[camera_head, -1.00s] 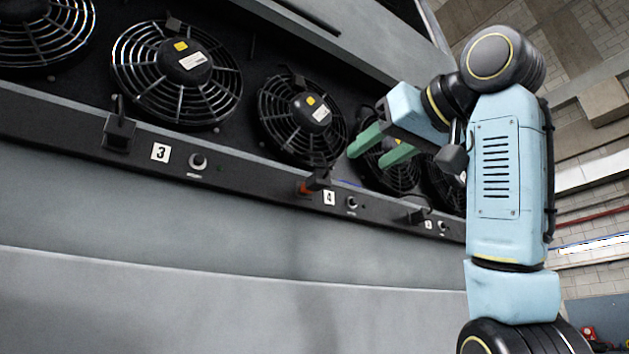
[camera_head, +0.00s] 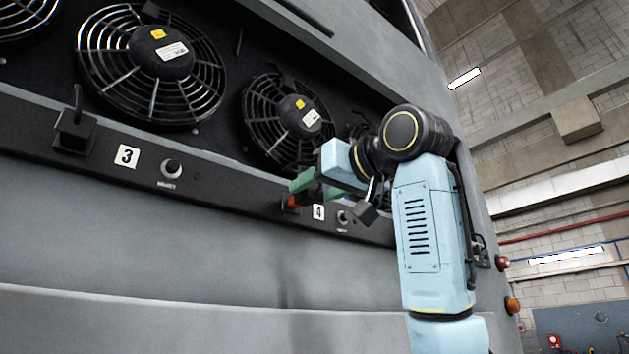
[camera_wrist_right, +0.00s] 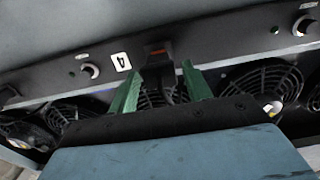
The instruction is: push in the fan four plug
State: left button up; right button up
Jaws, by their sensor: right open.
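The fan four plug is black and sits at its socket on the rail beside the number 4 label (camera_head: 318,212). An orange part (camera_head: 291,202) shows at the socket, while my green fingers cover most of the plug in the head view. In the right wrist view the plug (camera_wrist_right: 157,56) lies just beyond and between the two fingertips, with an orange strip on it. My right gripper (camera_head: 303,186) is open in front of the rail, and its fingers also show in the wrist view (camera_wrist_right: 160,78). I cannot tell whether they touch the plug. My left gripper is not in view.
Fan four (camera_head: 288,122) is above the rail, with fan three (camera_head: 150,65) to its left. A black plug (camera_head: 75,130) stands near the number 3 label (camera_head: 127,156). A knob (camera_head: 172,167) sits on the rail between. The grey panel below is clear.

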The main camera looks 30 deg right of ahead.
aim_at(313, 192)
jog(key=shift+w, duration=0.4)
jog(key=shift+w+f, duration=0.1)
jog(key=shift+w, duration=0.25)
jog(key=shift+s, duration=0.15)
jog(key=shift+c, duration=1.4)
jog(key=shift+a, duration=0.1)
grip_shut()
jog(key=shift+w+a, duration=0.1)
jog(key=shift+w, duration=1.25)
jog(key=shift+s, duration=0.15)
jog(key=shift+o, duration=1)
grip_release()
jog(key=shift+o, duration=0.4)
jog(key=shift+w, duration=0.35)
pick_arm(q)
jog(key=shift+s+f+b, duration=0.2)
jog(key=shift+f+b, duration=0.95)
jog(key=shift+b, duration=0.05)
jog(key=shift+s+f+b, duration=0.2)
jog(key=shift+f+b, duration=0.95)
jog(key=shift+b, duration=0.05)
pick_arm(e)
jog(key=s+d, duration=0.1)
jog(key=s, duration=1.2)
jog(key=shift+s, duration=0.2)
